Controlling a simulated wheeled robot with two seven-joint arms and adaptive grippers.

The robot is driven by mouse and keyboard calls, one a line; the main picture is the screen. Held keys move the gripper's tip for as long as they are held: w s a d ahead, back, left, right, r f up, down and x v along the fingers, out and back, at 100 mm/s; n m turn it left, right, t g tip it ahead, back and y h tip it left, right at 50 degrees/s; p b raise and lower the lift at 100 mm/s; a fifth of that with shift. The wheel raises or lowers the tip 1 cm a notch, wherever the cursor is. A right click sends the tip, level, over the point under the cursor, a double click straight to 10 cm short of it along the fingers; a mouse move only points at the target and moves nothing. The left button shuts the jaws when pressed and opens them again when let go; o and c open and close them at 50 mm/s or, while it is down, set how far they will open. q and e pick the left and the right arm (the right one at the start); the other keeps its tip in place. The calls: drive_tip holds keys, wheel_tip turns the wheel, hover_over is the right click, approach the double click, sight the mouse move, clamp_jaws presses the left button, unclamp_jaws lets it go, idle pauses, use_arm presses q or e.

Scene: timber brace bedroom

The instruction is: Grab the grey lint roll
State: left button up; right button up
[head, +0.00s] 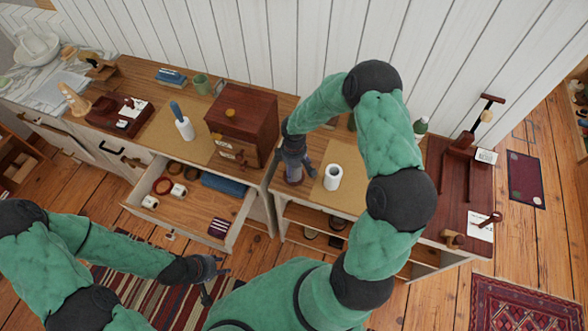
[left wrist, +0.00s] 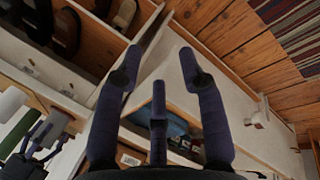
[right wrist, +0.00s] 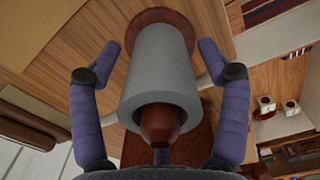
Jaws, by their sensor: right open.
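The grey lint roll (right wrist: 158,72) stands on a brown wooden holder with a round base and a knob, filling the middle of the right wrist view. My right gripper (right wrist: 159,58) is open, with its fingers on either side of the roll and visible gaps between. In the head view my right gripper (head: 295,165) is at the sideboard's front edge and hides most of the roll. My left gripper (head: 208,280) is low in front of the sideboard, far from the roll. In the left wrist view my left gripper (left wrist: 165,72) is open and empty.
A white roll (head: 333,177) stands just right of my right gripper. A brown wooden box (head: 241,125) stands to its left, with a blue-handled roller (head: 183,122) beyond. An open drawer (head: 216,231) juts out between my arms. A white bottle-like object (head: 420,125) stands behind my right arm.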

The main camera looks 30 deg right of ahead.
drive_tip(key=c, duration=1.3)
